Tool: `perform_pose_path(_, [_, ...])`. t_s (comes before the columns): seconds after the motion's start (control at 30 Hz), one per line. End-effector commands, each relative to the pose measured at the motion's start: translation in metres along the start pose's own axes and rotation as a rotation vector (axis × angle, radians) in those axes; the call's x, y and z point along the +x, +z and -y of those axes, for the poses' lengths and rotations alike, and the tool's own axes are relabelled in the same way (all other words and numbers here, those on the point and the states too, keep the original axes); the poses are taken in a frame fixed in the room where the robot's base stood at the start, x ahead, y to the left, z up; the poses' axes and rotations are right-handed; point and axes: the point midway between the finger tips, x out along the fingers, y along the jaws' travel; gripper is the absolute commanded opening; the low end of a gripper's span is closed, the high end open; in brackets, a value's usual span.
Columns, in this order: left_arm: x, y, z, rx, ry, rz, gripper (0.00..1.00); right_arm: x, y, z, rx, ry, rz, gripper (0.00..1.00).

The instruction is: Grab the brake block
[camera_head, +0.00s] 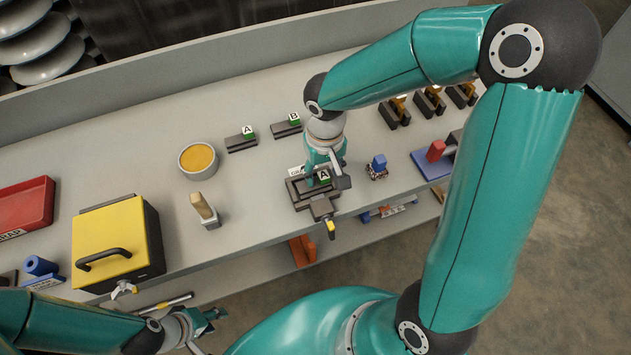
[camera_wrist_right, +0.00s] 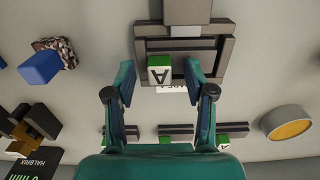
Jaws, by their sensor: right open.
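A small green and white cube marked A (camera_head: 324,177) sits in a dark square fixture (camera_head: 297,199) on the bench. The wrist view shows the cube (camera_wrist_right: 159,74) at the inner edge of the fixture frame (camera_wrist_right: 228,48). My right gripper (camera_head: 326,172) is above the fixture, its fingers (camera_wrist_right: 164,85) apart on either side of the cube and not visibly touching it. Which piece is the brake block I cannot tell. My left gripper (camera_head: 207,328) is at the bottom, off the bench front; its finger gap is unclear.
A blue block on a patterned base (camera_head: 377,166) stands right of the fixture. A yellow-filled bowl (camera_head: 198,158), a brush-like tool (camera_head: 205,209) and a yellow box (camera_head: 115,236) are to the left. A handle (camera_head: 331,230) projects from the fixture over the bench edge.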

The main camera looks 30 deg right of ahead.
Motion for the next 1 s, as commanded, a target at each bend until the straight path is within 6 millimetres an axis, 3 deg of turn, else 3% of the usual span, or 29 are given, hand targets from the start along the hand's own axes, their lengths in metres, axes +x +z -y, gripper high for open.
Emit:
perform_pose_path(0.13, [0.0, 0.0001, 0.0, 0.0, 0.0, 0.0, 0.4, -0.0003, 0.0, 0.0001, 0.0, 0.0, 0.0, 0.53])
perform_pose_path(0.47, [0.0, 0.0001, 0.0, 0.0, 0.0, 0.0, 0.4, -0.0006, -0.0001, 0.0002, 0.0, 0.0, 0.0, 0.0])
perform_pose_path(1.0, [-0.0005, 0.0001, -0.0002, 0.0, 0.0, 0.0, 0.4, -0.0077, -0.0009, 0.0, 0.001, -0.001, -0.004, 0.0])
